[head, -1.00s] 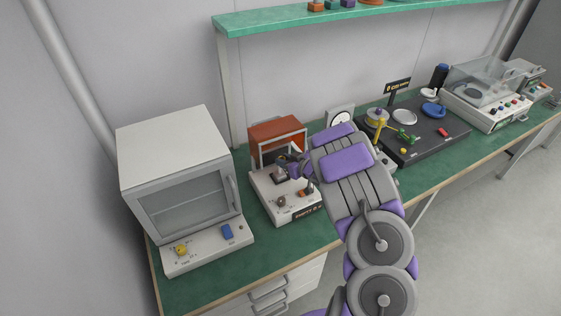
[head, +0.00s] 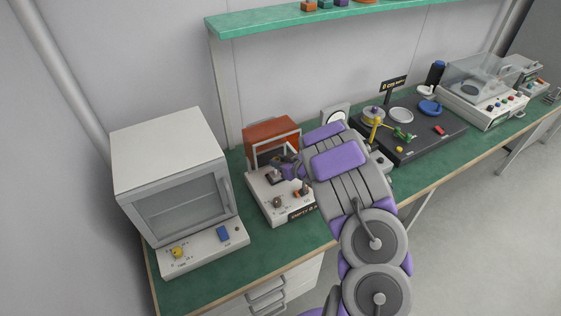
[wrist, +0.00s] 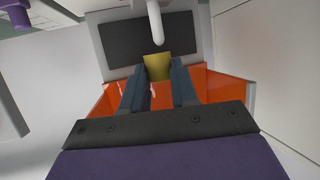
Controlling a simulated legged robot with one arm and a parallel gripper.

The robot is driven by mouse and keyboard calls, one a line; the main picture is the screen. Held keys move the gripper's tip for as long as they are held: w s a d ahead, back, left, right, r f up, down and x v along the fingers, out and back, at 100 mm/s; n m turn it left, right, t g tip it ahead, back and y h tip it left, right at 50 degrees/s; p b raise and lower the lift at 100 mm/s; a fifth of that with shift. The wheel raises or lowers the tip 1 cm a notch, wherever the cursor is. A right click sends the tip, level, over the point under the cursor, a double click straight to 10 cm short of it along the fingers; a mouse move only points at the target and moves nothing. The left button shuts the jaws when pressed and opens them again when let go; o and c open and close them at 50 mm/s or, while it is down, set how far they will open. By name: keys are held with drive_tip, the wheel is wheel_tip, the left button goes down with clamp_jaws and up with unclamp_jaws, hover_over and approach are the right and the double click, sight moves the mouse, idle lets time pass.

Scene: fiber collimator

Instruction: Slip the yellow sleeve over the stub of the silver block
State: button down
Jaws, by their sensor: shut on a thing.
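In the wrist view, my gripper (wrist: 158,88) is shut on the yellow sleeve (wrist: 157,67), whose far end shows between and beyond the dark fingertips. A pale rounded rod (wrist: 155,22) hangs down just above the sleeve; I cannot tell if they touch. A dark panel (wrist: 120,41) lies behind. No silver block or stub can be made out with certainty. In the head view, my gripper (head: 290,169) is at the white-based device with an orange box (head: 272,133); the sleeve is too small or hidden there.
A white cabinet (head: 172,165) with a glass door stands close on the left. Orange side surfaces (wrist: 228,88) flank the fingers in the wrist view. On the right of the green bench are a black board (head: 430,143) and a clear-lidded machine (head: 480,100). A green shelf (head: 270,20) hangs above.

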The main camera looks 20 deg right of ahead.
drive_tip(key=shift+a+r, duration=0.1)
drive_tip(key=shift+a, duration=0.9)
drive_tip(key=shift+d+f+p, duration=0.15)
drive_tip(key=shift+d+f, duration=0.05)
drive_tip(key=shift+d, duration=0.45)
drive_tip(key=shift+d+f+p, duration=0.15)
drive_tip(key=shift+d, duration=0.45)
drive_tip(key=shift+a+r, duration=0.1)
drive_tip(key=shift+a, duration=0.65)
drive_tip(key=shift+d+f, duration=0.25)
drive_tip(key=shift+d, duration=0.5)
drive_tip(key=shift+s+a+f, duration=0.1)
drive_tip(key=shift+a+f, duration=0.1)
drive_tip(key=shift+a, duration=0.15)
drive_tip(key=shift+d+f, duration=0.25)
